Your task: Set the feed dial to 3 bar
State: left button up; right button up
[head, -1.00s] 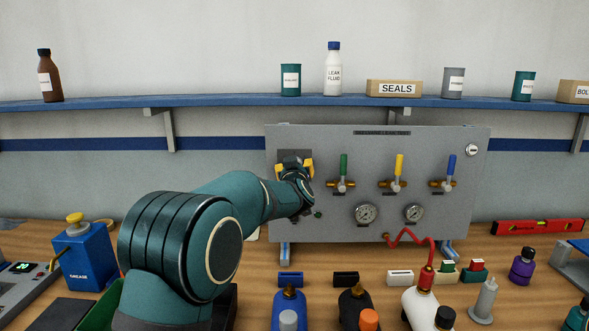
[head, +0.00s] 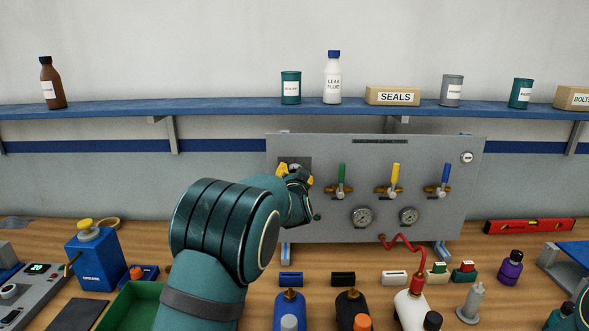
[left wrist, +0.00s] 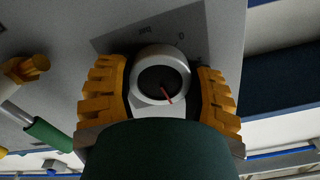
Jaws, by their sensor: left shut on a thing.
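The feed dial (left wrist: 163,80) shows in the left wrist view as a round white-grey knob with a dark face and a red pointer line. In the head view my left gripper (head: 295,174) is at the panel's upper left and hides most of the dial.
The grey panel (head: 330,227) also carries green (head: 342,176), yellow (head: 396,175) and blue (head: 445,175) lever valves right of the dial, with two gauges (head: 361,217) below. A red hose (head: 402,240) hangs in front. Several bottles stand on the bench's front.

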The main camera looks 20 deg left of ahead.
pick_arm(q)
jog(key=shift+m+p, duration=0.35)
jog(key=shift+m, duration=0.25)
jog(key=shift+f, duration=0.1)
jog(key=o, duration=1.2)
jog(key=shift+s, duration=0.1)
jog(key=v, duration=1.2)
